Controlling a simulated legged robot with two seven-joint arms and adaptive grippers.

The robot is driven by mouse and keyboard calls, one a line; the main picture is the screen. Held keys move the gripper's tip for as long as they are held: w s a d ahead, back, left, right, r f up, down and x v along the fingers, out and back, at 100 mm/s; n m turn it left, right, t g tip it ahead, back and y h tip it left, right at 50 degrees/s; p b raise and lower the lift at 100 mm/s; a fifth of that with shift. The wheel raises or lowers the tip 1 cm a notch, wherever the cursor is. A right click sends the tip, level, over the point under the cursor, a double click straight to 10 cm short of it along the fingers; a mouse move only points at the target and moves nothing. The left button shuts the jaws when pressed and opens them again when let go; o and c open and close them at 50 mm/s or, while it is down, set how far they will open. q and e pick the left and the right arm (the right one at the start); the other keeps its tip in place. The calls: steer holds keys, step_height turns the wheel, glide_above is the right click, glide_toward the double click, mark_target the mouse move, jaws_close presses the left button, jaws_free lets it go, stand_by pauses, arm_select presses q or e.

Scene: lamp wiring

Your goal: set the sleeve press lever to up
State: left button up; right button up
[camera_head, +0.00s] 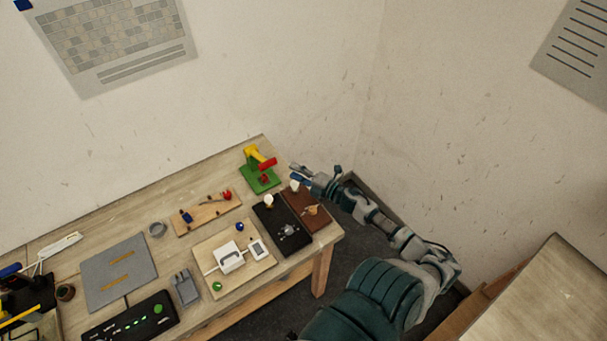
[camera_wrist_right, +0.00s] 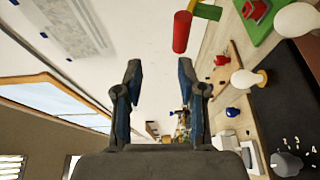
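The sleeve press stands at the back right corner of the workbench, with a green base (camera_head: 262,183), a yellow arm (camera_head: 254,153) and a red lever handle (camera_head: 267,164). The yellow arm slopes toward the right, with the red handle at its right end. My right gripper (camera_head: 297,172) is to the right of the press, apart from it. In the right wrist view the red handle (camera_wrist_right: 182,32) is at the top, just above and right of my open, empty fingers (camera_wrist_right: 160,72). My left gripper is not in view.
A brown board (camera_head: 306,212) and a black board (camera_head: 276,236) with a white bulb (camera_head: 269,201) are in front of the press. A wooden board (camera_head: 207,213) with small parts lies left. Walls stand close behind and to the right.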

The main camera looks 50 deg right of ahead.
steer(key=shift+s+d+r, duration=0.15)
steer(key=shift+s+r, duration=0.05)
steer(key=shift+s, duration=0.45)
steer(key=shift+s+d+r, duration=0.1)
steer(key=shift+s+r, duration=0.1)
steer(key=shift+s, duration=0.45)
steer(key=s+d, duration=0.2)
steer(key=s, duration=0.9)
steer(key=shift+s, duration=0.4)
